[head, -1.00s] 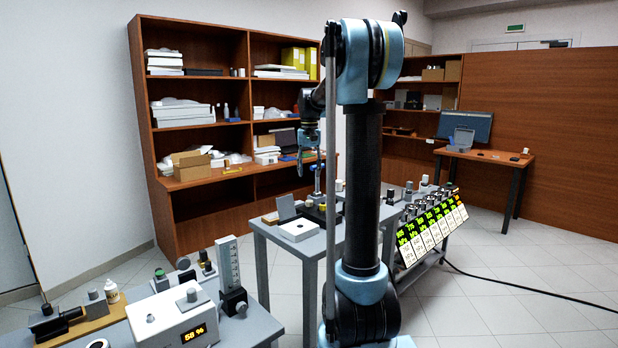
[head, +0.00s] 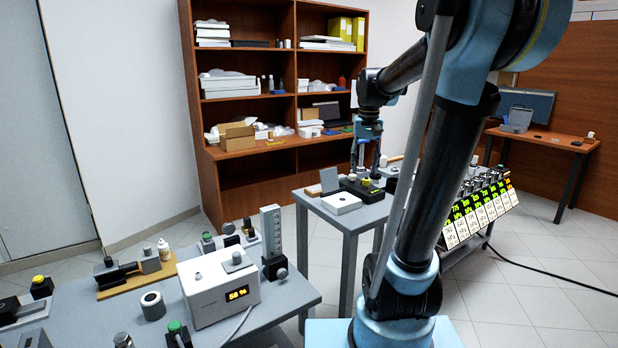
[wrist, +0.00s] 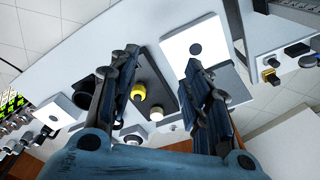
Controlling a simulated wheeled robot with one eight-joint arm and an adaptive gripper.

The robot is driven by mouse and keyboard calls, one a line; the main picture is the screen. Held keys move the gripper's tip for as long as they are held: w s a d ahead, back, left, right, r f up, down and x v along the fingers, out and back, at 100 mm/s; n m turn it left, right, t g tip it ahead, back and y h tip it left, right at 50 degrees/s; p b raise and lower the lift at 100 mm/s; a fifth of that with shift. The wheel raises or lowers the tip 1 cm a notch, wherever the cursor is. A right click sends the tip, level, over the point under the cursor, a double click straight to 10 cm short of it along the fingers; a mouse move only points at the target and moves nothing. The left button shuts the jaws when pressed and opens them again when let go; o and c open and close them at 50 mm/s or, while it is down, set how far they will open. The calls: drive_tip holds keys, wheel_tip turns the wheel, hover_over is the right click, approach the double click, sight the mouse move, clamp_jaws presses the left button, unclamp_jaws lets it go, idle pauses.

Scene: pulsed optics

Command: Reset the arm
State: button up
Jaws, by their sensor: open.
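My gripper (wrist: 158,92) shows in the wrist view with its two fingers spread wide apart, open and empty. It points down over a grey table with a black device with a yellow knob (wrist: 138,91) between the fingers. In the head view my gripper (head: 366,158) hangs at the end of my arm, above the small table with the black device (head: 362,189). The gap between fingertips and device is hard to judge. My arm rises at the right and reaches back over that table.
A white block with a round hole (head: 341,203) stands on the small table (head: 340,222). A nearer bench (head: 75,310) at the left carries a white box reading 58 % (head: 222,289) and a ruled upright (head: 270,237). A wooden shelf (head: 228,180) stands behind. Floor shows between the tables.

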drive_tip(key=s+f, duration=0.9)
drive_tip(key=s, duration=0.2)
drive_tip(key=s+f+n+t, duration=0.1)
drive_tip(key=s+f, duration=0.8)
drive_tip(key=s, duration=0.3)
drive_tip(key=shift+d+f+n, duration=0.15)
drive_tip(key=shift+d+n, duration=0.15)
drive_tip(key=shift+d, duration=0.1)
drive_tip(key=shift+w+f, duration=0.2)
drive_tip(key=shift+w, duration=0.1)
